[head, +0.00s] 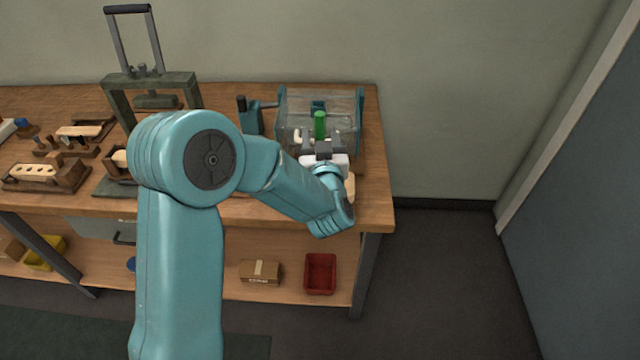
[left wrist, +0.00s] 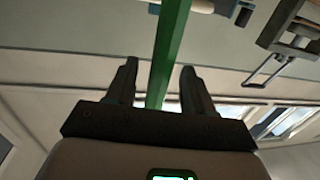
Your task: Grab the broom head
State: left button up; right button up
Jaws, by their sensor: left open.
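My left gripper (head: 321,146) is at the clear-guarded machine (head: 346,100) on the right end of the bench, mostly hidden behind my wrist. In the left wrist view my left gripper (left wrist: 152,82) is open, with a green bar (left wrist: 172,45) running up between its fingers. The bar's green top (head: 320,124) stands just beyond the gripper in the head view. A tan wooden piece (head: 350,187) shows partly beside my wrist; I cannot tell whether it is the broom head. A drilled wooden block (head: 38,170) sits in a fixture at the left. My right gripper is not in view.
A dark press (head: 152,80) with a tall handle stands behind my arm. A teal hand-lever device (head: 250,115) is left of the guarded machine. A red bin (head: 320,272) and a cardboard box (head: 261,271) are on the lower shelf. The floor (head: 440,270) right of the bench is clear.

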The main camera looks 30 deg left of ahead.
pick_arm(q)
jog(key=x, duration=0.2)
jog(key=shift+w+a, duration=0.2)
jog(key=shift+w, duration=0.05)
jog(key=shift+s, duration=0.1)
grip_shut()
jog(key=shift+r, duration=0.1)
